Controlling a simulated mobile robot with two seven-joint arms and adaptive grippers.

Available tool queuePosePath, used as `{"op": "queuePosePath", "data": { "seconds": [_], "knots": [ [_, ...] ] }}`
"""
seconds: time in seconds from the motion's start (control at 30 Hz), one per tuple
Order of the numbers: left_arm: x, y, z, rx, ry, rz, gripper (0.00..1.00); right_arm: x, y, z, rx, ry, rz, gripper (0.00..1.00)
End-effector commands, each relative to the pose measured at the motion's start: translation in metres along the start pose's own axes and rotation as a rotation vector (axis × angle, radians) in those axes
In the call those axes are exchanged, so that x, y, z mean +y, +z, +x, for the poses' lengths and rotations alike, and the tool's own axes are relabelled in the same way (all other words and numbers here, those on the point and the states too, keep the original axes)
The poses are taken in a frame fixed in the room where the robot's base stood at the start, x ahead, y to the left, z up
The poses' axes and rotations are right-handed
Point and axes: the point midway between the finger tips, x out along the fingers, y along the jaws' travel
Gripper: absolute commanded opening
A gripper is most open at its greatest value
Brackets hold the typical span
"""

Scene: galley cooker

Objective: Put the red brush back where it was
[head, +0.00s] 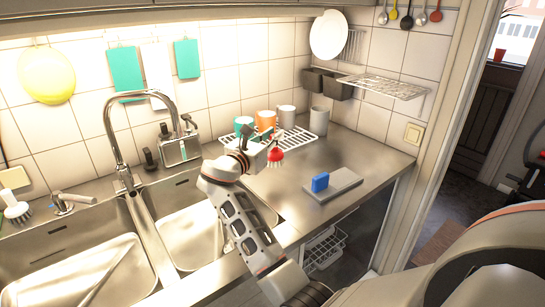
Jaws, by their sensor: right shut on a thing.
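The red brush (276,155) is at my right gripper (266,150), in the middle of the head view. Its red bristled head hangs down at the gripper's tip; most of its handle is hidden or too small to make out. My right gripper is shut on it, above the steel counter (345,155) just right of the sink and in front of the mug rack. A metal caddy (172,153) stands behind the sink, left of the gripper. My left gripper is out of view.
Several mugs (286,116) stand on a white wire rack (310,138) behind the gripper. A blue sponge (320,182) sits on a grey slab (345,184). A tall tap (112,130) rises behind the double sink (75,252). A white brush (15,209) is at far left.

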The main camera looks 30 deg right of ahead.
Motion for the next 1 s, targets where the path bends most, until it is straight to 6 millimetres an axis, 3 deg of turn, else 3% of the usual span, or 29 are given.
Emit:
{"op": "queuePosePath", "data": {
  "seconds": [0.17, 0.5, 0.93, 0.97, 1.0],
  "knots": [
    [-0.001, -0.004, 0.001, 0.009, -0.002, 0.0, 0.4, 0.0, -0.013, 0.0, -0.001, 0.001, 0.0, 0.0],
    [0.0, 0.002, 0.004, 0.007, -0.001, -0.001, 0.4, 0.0, -0.063, 0.0, 0.0, 0.001, -0.002, 0.0],
    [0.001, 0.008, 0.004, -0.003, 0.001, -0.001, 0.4, 0.0, -0.068, 0.0, -0.001, 0.001, 0.0, 0.0],
    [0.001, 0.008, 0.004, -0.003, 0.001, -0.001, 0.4, 0.0, -0.068, 0.0, 0.0, 0.001, 0.0, 0.21],
    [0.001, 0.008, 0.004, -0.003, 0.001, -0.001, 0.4, 0.0, -0.068, 0.0, 0.0, 0.001, 0.0, 0.32]
  ]
}}
